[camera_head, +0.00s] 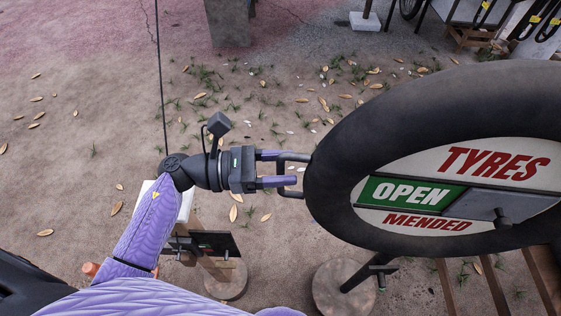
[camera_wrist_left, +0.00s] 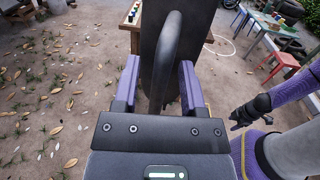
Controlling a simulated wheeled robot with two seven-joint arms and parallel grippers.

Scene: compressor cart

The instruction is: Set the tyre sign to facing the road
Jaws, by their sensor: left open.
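The tyre sign (camera_head: 335,150) is a big black tyre with a white panel reading TYRES, OPEN and MENDED. In the head view it fills the right side, its lettered face toward me. In the left wrist view the tyre (camera_wrist_left: 160,40) shows nearly edge-on. A dark loop handle (camera_head: 296,156) sticks out from its left edge. My left gripper (camera_head: 288,168) is open at this handle, one purple finger on each side. The left wrist view shows the handle (camera_wrist_left: 172,45) between the spread fingers, with no clear grip. My right arm's dark end (camera_wrist_left: 250,110) shows there; its jaws are unclear.
A round base with a dark post (camera_head: 345,290) stands below the tyre. A smaller stand (camera_head: 228,280) is under my left forearm. Wooden legs (camera_head: 540,275) are at the lower right. A red stool (camera_wrist_left: 282,62) and tables are farther off. Leaf-strewn ground at left is open.

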